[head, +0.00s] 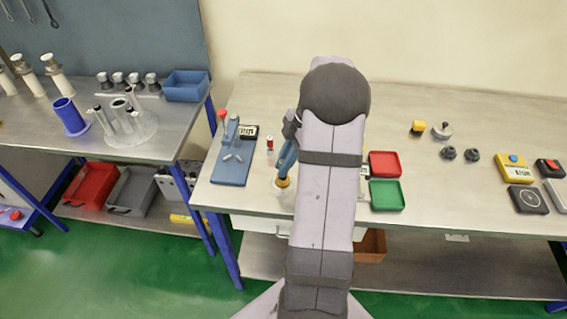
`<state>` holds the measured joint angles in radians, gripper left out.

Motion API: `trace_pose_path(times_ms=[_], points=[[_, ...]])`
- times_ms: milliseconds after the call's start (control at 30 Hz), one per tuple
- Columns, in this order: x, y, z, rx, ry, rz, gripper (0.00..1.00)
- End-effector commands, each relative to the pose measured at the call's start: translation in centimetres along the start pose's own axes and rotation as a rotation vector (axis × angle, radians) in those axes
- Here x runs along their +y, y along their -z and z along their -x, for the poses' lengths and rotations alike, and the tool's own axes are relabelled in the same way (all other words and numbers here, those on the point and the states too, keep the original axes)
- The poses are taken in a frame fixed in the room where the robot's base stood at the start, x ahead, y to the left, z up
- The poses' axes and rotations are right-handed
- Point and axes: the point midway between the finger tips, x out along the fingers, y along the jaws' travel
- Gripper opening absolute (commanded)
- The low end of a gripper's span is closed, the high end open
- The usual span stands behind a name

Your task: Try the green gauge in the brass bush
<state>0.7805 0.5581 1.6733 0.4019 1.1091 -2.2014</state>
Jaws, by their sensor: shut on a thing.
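My arm reaches up the middle of the head view and bends over the bench. My gripper (284,174) points down on the left side of the arm, partly covered by it. A small brass-yellow ring-shaped piece (282,182), which looks like the brass bush, shows right at its tip. Whether the gripper touches this piece or is above it, I cannot tell. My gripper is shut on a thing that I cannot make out. I cannot pick out the green gauge. A small red-and-white piece (270,144) stands just left of the gripper.
A blue fixture (236,160) with a red-knobbed lever and a display stands to the left. A red tray (385,164) and a green tray (386,195) lie right of my arm. Small parts and yellow and dark devices sit farther right. The bench (450,205) front right is clear.

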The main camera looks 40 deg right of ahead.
Motion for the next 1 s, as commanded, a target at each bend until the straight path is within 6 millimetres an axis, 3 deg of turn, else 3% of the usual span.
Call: trace_pose_path(times_ms=[1000], points=[[0.00, -0.44, -1.06, 0.000, 0.000, 0.000, 0.00]])
